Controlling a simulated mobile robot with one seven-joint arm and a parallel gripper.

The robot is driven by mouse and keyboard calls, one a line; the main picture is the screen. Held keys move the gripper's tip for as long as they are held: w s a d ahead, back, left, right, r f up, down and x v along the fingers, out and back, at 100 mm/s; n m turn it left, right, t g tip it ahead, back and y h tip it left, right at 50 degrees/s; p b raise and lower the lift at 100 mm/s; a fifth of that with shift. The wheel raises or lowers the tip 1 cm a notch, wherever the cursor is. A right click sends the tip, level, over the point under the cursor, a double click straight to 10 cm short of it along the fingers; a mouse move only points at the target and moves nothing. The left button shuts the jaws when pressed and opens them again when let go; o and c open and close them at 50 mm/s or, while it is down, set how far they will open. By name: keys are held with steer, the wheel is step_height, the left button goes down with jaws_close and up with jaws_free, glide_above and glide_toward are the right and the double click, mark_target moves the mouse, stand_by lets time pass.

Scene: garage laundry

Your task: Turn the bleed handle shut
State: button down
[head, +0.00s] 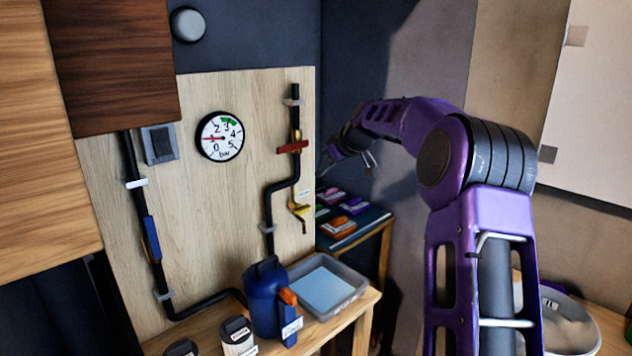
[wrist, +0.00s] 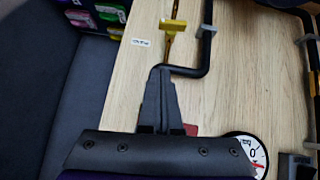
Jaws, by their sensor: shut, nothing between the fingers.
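A yellow handle (head: 300,210) sits on a short brass branch low on the right pipe, with a small white label (head: 304,193) beside it. It is the likely bleed handle, but the label is too small to read. In the wrist view the yellow handle (wrist: 173,26) lies crosswise on its brass stem, beyond my fingertips. My gripper (wrist: 160,72) is shut and empty, apart from the handle, its tips over the pipe bend. In the head view my gripper (head: 338,155) is right of the board, its fingers small and partly hidden.
A red handle (head: 292,147) lies across the right pipe; a blue handle (head: 152,238) lies along the left pipe. The gauge (head: 221,137) needle points left, near 1. Below stand a blue vessel (head: 266,290), a grey tray (head: 350,300) and a side table with coloured cases (head: 338,227).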

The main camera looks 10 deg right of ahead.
steer(key=shift+s+d+r, duration=0.15)
steer(key=shift+s+r, duration=0.2)
steer(key=shift+r, duration=0.05)
steer(key=c, duration=1.4)
jaws_free()
steer(key=shift+s, duration=0.2)
steer(key=o, duration=1)
steer(key=s+f+m+y, duration=0.1)
steer(key=f+m, duration=0.1)
steer(key=s+a+f+m+y+b, duration=0.1)
steer(key=f+m, duration=0.2)
steer(key=s+a+f+m+g+y, duration=0.1)
steer(key=s+f+m+y, duration=0.1)
steer(key=f+m, duration=0.1)
steer(key=shift+a, duration=0.25)
steer(key=o, duration=0.4)
steer(key=f+m+y, duration=0.1)
steer(key=m, duration=0.1)
steer(key=s+f+m+b, duration=0.1)
steer(key=m, duration=0.1)
steer(key=s+f+m+y, duration=0.1)
steer(key=m, duration=0.2)
steer(key=shift+a+t+y, duration=0.3)
steer(key=shift+a+t, duration=0.1)
steer(key=m+t+h+b, duration=0.15)
steer(key=m+t, duration=0.65)
steer(key=m, duration=1.2)
glide_toward(305, 210)
steer(key=x, duration=1.1)
steer(key=shift+w, duration=0.1)
